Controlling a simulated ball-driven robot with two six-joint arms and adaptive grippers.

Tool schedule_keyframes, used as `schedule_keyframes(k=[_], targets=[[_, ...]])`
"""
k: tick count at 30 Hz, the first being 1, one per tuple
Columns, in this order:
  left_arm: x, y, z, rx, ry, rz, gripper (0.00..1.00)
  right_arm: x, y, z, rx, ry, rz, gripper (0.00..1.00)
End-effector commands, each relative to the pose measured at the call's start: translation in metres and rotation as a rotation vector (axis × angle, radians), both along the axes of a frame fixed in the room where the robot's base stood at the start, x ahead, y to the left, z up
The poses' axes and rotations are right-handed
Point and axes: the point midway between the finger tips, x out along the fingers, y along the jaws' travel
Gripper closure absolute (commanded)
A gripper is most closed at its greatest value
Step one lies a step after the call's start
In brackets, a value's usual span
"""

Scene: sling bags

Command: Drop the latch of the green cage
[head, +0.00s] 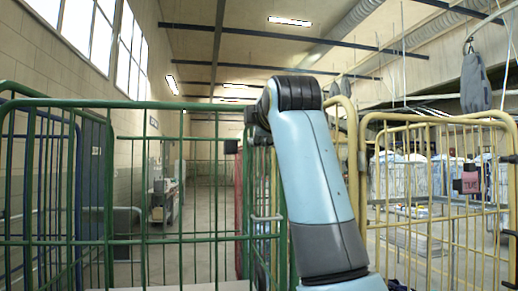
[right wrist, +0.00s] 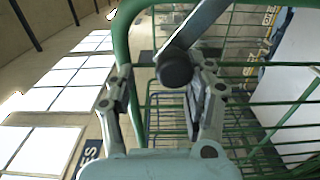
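The green cage (head: 120,103) fills the left and middle of the head view, its top rail level. In the right wrist view its curved green tube (right wrist: 122,45) runs up behind the left finger. A grey bar with a round black end (right wrist: 174,69), seemingly the latch, slants down from the top edge. The black end shows between the two fingers of my right gripper (right wrist: 160,98). These fingers are apart; whether they touch the bar is not clear. In the head view my right arm rises to the cage's right corner, its gripper largely hidden. My left gripper is out of view.
A yellow cage (head: 440,117) stands close on the right, with a dark tag holder on its bars. A blue cage (head: 40,101) is at the far left. A grey bag (head: 475,82) hangs at upper right. Open floor shows behind the green bars.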

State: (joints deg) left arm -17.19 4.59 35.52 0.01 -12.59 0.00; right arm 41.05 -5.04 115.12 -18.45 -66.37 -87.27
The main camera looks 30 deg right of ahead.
Motion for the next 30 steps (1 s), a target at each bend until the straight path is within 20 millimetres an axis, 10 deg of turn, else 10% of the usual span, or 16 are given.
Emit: schedule_keyframes(k=[15,22,30], targets=[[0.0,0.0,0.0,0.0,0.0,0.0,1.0,0.0,0.0,0.014,0.005,0.002,0.002,0.58],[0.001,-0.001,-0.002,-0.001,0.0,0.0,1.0,-0.012,-0.01,-0.069,0.151,0.095,-0.012,0.88],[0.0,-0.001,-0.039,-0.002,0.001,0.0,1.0,-0.03,-0.12,-0.085,-0.274,-0.13,-0.173,1.0]])
